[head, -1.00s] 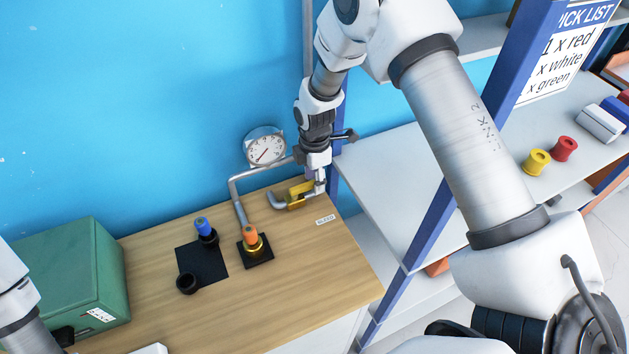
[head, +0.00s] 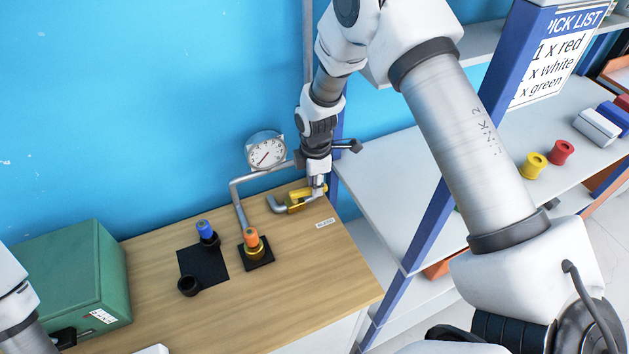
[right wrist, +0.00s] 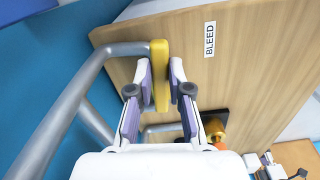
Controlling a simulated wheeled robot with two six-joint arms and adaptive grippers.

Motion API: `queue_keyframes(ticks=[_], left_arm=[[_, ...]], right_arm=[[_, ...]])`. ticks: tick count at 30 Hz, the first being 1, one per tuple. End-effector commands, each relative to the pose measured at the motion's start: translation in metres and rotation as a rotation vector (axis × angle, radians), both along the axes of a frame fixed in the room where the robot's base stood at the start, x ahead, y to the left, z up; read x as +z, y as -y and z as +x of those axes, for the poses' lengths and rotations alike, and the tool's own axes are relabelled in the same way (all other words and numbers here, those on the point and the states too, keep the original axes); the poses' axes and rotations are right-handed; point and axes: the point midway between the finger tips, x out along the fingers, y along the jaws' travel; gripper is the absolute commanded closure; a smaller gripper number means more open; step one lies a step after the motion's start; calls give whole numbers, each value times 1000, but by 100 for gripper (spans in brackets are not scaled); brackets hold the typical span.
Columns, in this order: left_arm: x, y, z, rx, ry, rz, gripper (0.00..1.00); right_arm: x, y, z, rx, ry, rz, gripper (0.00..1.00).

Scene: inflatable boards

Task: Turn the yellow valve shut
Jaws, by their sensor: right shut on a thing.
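The yellow valve (head: 297,200) sits on a grey metal pipe at the back right of the wooden bench, by a BLEED label (head: 325,223). My right gripper (head: 319,190) reaches down on its right part. In the right wrist view, the valve's yellow handle (right wrist: 160,68) stands between the two fingers of my right gripper (right wrist: 164,80), which is shut on it. Part of the valve is hidden behind the gripper in the head view. My left arm shows only at the left edge; its fingers are not in view.
A round gauge (head: 266,151) stands on the pipe behind. An orange-topped brass fitting (head: 252,243) and a blue-topped one (head: 206,234) stand left of the valve. A green box (head: 75,280) is at far left. Shelves (head: 390,190) with a blue post stand close on the right.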

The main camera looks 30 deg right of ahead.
Motion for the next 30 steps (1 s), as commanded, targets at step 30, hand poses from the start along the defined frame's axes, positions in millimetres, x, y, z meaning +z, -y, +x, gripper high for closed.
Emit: queue_keyframes(ticks=[30], left_arm=[[9, 0, 0, 0, 0, 0, 56]], right_arm=[[-5, -32, -45, -934, -15, -5, 100]])
